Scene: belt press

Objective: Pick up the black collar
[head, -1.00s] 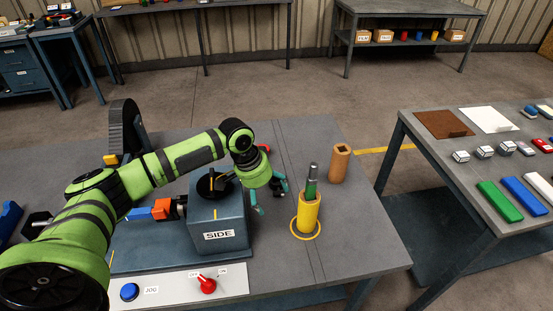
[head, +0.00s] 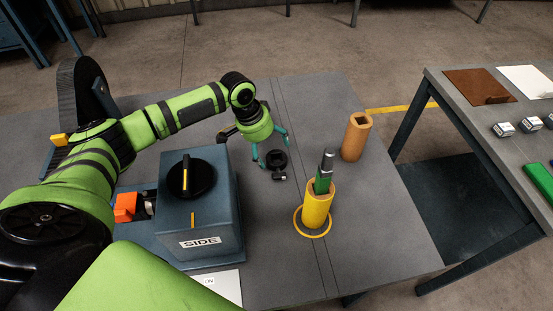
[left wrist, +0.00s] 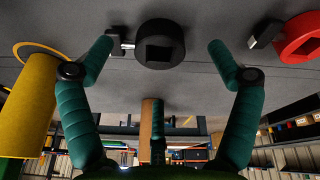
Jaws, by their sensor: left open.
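The black collar (head: 277,159) is a thick ring with a small metal-tipped stub, lying on the grey table right of the blue press housing. In the left wrist view the black collar (left wrist: 160,56) shows a square hole, with its stub pointing left, close to the left fingertip. My left gripper (head: 268,146) is open, its teal fingers spread beside the collar. In the left wrist view the collar lies between and slightly beyond the fingertips; I see no grip on it. My right gripper is not in view.
A yellow sleeve (head: 317,208) holding a green and metal piece stands right of the collar, with an orange-brown sleeve (head: 356,137) behind. A red collar (left wrist: 300,38) lies at right in the left wrist view. The press housing (head: 196,217) stands nearby.

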